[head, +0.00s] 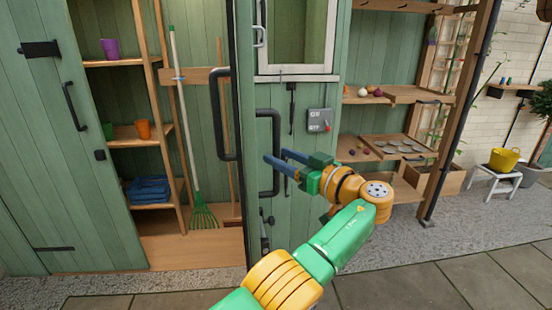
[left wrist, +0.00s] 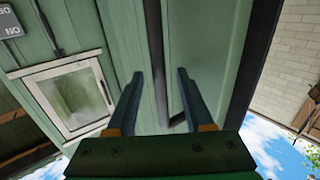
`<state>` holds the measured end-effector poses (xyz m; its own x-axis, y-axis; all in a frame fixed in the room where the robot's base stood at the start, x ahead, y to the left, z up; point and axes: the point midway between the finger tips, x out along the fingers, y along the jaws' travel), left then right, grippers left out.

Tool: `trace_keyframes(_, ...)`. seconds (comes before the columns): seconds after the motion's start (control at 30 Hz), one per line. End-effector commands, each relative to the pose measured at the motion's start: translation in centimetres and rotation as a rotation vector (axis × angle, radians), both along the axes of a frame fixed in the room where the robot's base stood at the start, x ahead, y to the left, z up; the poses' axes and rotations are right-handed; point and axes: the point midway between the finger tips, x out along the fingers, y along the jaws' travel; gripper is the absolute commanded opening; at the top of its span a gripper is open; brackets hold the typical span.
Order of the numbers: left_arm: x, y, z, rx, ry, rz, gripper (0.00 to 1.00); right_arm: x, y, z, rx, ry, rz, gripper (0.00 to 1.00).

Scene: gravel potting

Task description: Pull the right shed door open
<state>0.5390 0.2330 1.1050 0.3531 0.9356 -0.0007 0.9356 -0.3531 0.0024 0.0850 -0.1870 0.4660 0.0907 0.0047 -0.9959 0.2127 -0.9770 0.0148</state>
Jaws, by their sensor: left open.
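The right shed door (head: 239,210) stands out from the shed front and is seen nearly edge-on in the head view. A dark bar handle (head: 276,135) is on its right side and another dark handle (head: 215,118) on its left. My left gripper (head: 274,154) is open, its blue fingers at the right-side handle. My right gripper is not in view.
The left shed door (head: 35,150) is open. The paving (head: 430,285) in front is clear.

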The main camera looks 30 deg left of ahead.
Motion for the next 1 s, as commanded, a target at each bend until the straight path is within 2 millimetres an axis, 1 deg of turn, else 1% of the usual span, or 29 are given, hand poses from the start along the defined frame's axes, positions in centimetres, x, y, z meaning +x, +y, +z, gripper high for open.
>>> trace_keyframes(0.03,-0.3,-1.2,-0.2,0.001,0.0,-0.005,0.52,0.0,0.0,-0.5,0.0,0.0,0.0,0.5)
trace_keyframes(0.07,-0.6,-1.9,-0.2,0.002,0.0,-0.004,0.52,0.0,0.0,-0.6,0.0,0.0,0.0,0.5)
trace_keyframes(0.1,-0.9,-2.5,0.2,0.005,0.001,-0.004,0.52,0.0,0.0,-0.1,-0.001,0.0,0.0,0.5)
trace_keyframes(0.13,-0.9,-2.8,0.5,0.004,0.0,-0.006,0.52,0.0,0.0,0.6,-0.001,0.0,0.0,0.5)
trace_keyframes(0.23,-1.2,-3.6,0.6,0.005,0.001,-0.008,0.52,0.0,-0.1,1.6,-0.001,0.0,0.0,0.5)
trace_keyframes(0.4,-1.6,-4.1,0.2,0.002,0.0,-0.001,0.52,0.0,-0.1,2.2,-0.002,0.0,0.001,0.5)
trace_keyframes(0.83,-1.6,-4.1,-0.1,-0.001,0.001,0.0,0.52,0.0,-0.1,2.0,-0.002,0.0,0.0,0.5)
trace_keyframes(0.87,-1.6,-4.1,-0.4,-0.002,0.009,-0.003,0.52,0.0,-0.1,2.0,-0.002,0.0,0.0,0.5)
trace_keyframes(0.93,-1.0,-3.9,-2.4,-0.016,0.077,-0.025,0.52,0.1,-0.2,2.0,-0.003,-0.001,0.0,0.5)
trace_keyframes(0.97,-0.6,-3.9,-4.1,-0.03,0.131,-0.046,0.52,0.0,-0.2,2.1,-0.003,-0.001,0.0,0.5)
trace_keyframes(1.0,-0.1,-3.7,-7.2,-0.053,0.228,-0.082,0.52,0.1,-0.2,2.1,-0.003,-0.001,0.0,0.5)
